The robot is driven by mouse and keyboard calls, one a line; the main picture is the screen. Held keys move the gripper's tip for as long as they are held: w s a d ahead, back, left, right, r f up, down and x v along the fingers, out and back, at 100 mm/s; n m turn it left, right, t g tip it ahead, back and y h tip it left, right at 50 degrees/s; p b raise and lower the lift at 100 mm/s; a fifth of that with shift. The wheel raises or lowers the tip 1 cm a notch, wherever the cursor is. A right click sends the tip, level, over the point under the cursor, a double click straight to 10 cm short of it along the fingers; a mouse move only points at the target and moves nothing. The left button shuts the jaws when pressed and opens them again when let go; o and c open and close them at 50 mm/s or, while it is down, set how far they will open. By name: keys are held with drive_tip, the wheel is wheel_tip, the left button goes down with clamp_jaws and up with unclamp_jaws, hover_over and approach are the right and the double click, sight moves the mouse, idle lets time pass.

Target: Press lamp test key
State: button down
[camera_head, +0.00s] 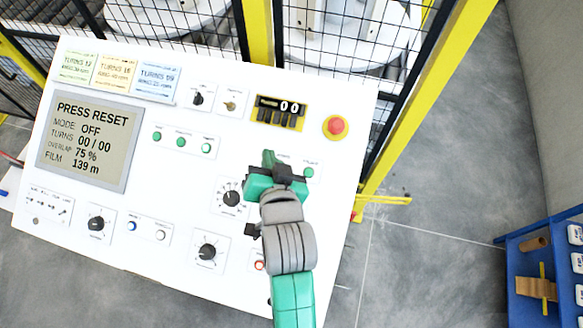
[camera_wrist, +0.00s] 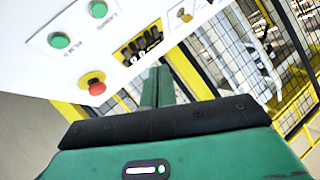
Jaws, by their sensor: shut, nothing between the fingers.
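The white control panel (camera_head: 140,195) fills the left and middle of the head view. A blue button (camera_head: 132,226) and a white button (camera_head: 160,236) sit at the lower middle. Their labels are too small to read, so I cannot tell which key is the lamp test. A green button (camera_head: 308,173) is right of my gripper.
The display (camera_head: 90,142) reads PRESS RESET, mode OFF. A red mushroom button (camera_head: 336,126) is at the panel's upper right. Dials (camera_head: 208,252) sit lower down. A yellow-posted mesh fence (camera_head: 425,100) stands behind. A blue rack (camera_head: 540,270) is at right; floor between is clear.

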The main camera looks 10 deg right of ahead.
drive_tip(key=shift+s+d+f, duration=0.1)
drive_tip(key=shift+s+f, duration=0.05)
drive_tip(key=shift+f, duration=0.35)
drive_tip(key=shift+s+d+f, duration=0.1)
drive_tip(key=shift+s+f, duration=0.05)
drive_tip(key=shift+f, duration=0.3)
drive_tip(key=shift+f, duration=0.1)
drive_tip(key=f+b, duration=0.2)
drive_tip(key=w+f+b, duration=0.1)
drive_tip(key=f+b, duration=0.1)
drive_tip(key=w+d+f+b, duration=0.1)
drive_tip(key=f+b, duration=0.1)
drive_tip(key=shift+w+f+b, duration=0.1)
drive_tip(key=shift+w+b, duration=0.15)
drive_tip(key=shift+b, duration=0.1)
drive_tip(key=shift+w+d+f+b, duration=0.1)
drive_tip(key=shift+w+f+b, duration=0.35)
drive_tip(key=shift+f, duration=0.3)
drive_tip(key=shift+f, duration=0.1)
idle(0.5)
drive_tip(key=shift+w+f, duration=0.15)
drive_tip(key=shift+f, duration=0.15)
